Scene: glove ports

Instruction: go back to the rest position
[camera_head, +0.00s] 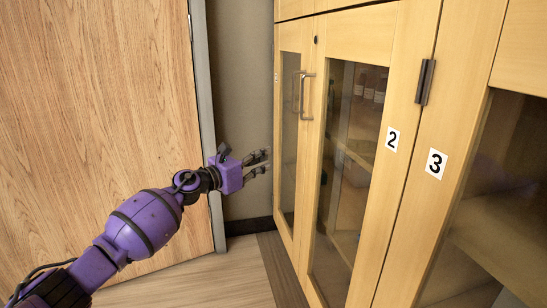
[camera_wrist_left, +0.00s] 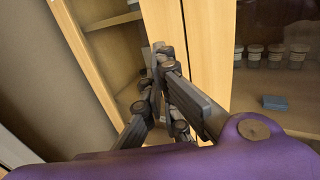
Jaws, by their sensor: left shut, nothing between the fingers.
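My left gripper (camera_head: 264,161), on its purple arm, reaches in from the left in the head view. It is in front of the wooden cabinet (camera_head: 364,35), to the left of the cabinet's glass doors and lower than the grey door handle (camera_head: 304,95). Its fingers are shut with nothing between them. In the left wrist view the dark fingers (camera_wrist_left: 162,62) point toward the pale wood of the cabinet front (camera_wrist_left: 197,40). I cannot tell whether the fingertips touch it. My right gripper is in neither view.
A large wood-grain door (camera_head: 95,110) in a grey frame stands on the left. Labels 2 (camera_head: 392,139) and 3 (camera_head: 436,163) mark the cabinet front. Behind glass sit several jars (camera_wrist_left: 275,55) and a blue box (camera_wrist_left: 275,102). Clear floor (camera_head: 220,278) lies below the arm.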

